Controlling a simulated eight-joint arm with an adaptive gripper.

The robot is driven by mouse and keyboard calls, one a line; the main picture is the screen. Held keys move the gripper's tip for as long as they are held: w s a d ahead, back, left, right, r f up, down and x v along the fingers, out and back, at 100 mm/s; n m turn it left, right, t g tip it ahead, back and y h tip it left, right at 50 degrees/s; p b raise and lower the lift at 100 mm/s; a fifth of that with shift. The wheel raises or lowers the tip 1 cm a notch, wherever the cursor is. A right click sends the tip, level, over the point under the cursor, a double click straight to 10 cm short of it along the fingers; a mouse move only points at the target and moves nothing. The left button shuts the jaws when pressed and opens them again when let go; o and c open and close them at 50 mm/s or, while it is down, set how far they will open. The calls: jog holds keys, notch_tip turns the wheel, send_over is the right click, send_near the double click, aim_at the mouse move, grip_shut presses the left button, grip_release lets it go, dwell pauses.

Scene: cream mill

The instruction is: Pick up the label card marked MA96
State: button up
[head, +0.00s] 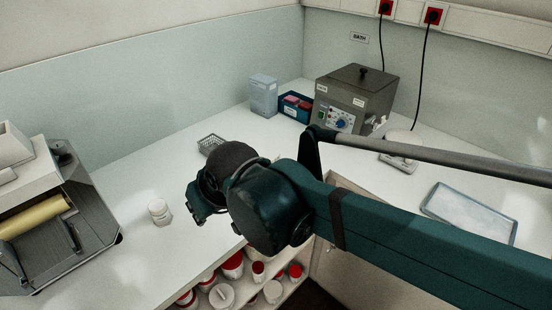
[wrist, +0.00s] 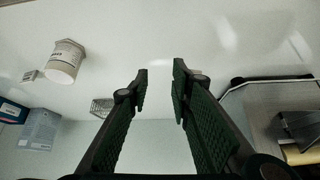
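My gripper (wrist: 160,66) is open and empty between its fingers in the wrist view, where the scene appears upside down. In the head view, my gripper (head: 199,211) is above the white worktop. A small pale card-like piece with a dark mark (wrist: 29,75) lies beside a white labelled jar (wrist: 65,62) in the wrist view, to the left of my fingers. I cannot read MA96 on it or on anything else. Another small pale thing (wrist: 203,79) is mostly hidden behind the right finger. My arm hides part of the worktop in the head view.
A mill with a yellow roller (head: 40,215) stands at the left. A white jar (head: 159,211) stands near it. A wire basket (head: 210,142), pale blue box (head: 263,96), blue tray (head: 295,107) and grey bath (head: 354,97) stand farther back. A flat tray (head: 467,213) lies right.

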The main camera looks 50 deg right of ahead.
jog(key=w+d+r+m+g+p, duration=0.2)
jog(key=w+d+r+m+p, duration=0.3)
jog(key=d, duration=0.3)
jog(key=m+g+p, duration=0.4)
jog(key=m+p, duration=0.6)
jog(key=p, duration=0.6)
send_over(276, 157)
jog(key=f, duration=0.4)
jog(key=shift+w+a+f, duration=0.15)
jog(key=shift+a+f, duration=0.05)
jog(key=shift+f, duration=0.2)
jog(key=shift+d+f+g, duration=0.25)
jog(key=shift+d+g, duration=0.05)
jog(key=shift+f, duration=1.3)
jog(key=shift+f, duration=0.1)
jog(key=shift+f, duration=2.5)
